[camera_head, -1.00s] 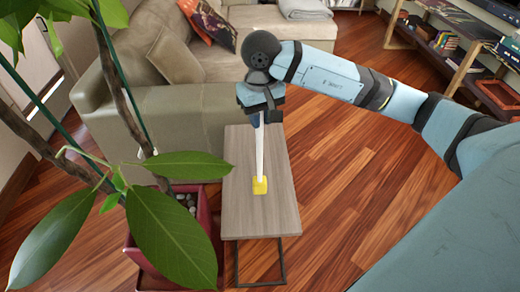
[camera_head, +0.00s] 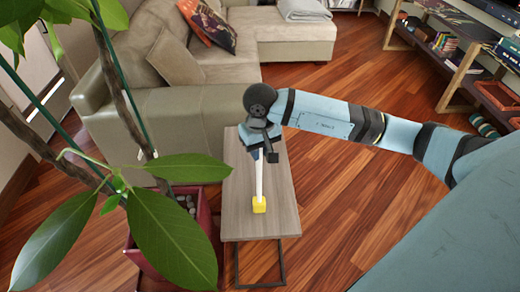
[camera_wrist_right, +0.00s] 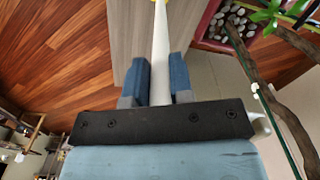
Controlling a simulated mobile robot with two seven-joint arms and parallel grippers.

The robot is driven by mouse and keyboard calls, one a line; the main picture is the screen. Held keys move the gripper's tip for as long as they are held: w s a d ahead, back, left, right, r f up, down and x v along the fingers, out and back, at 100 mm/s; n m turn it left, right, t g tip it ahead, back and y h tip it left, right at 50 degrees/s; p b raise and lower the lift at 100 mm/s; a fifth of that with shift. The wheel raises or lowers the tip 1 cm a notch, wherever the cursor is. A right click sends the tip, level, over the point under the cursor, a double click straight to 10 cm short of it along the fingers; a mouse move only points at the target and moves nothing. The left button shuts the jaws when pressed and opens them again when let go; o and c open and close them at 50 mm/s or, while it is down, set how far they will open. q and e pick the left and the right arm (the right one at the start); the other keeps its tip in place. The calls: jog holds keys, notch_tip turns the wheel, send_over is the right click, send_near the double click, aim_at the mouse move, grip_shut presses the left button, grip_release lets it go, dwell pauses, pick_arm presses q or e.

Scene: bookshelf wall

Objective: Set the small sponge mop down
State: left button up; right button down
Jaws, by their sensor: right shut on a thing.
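The small sponge mop (camera_head: 259,185) has a white handle and a yellow sponge head (camera_head: 259,204). In the head view its head is at the near part of a small grey wooden side table (camera_head: 233,215); I cannot tell for sure whether it touches the top. My right gripper (camera_head: 262,152) is shut on the upper handle, above the table. In the right wrist view the white handle (camera_wrist_right: 160,45) runs between the two blue fingers (camera_wrist_right: 159,82), with a bit of yellow at the top edge. My left gripper is not in view.
A potted plant (camera_head: 172,220) with large leaves stands close to the table's left side. A beige sofa (camera_head: 165,120) is behind the table. A bookshelf (camera_head: 455,60) is at the far right. Bare wood floor (camera_head: 340,200) lies right of the table.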

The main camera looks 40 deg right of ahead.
jog(key=shift+f, duration=0.25)
jog(key=c, duration=1)
grip_release()
jog(key=shift+r, duration=0.1)
notch_tip(320, 180, up, 11)
jog(key=shift+r+b, duration=0.1)
jog(key=shift+b, duration=0.25)
jog(key=shift+r, duration=0.6)
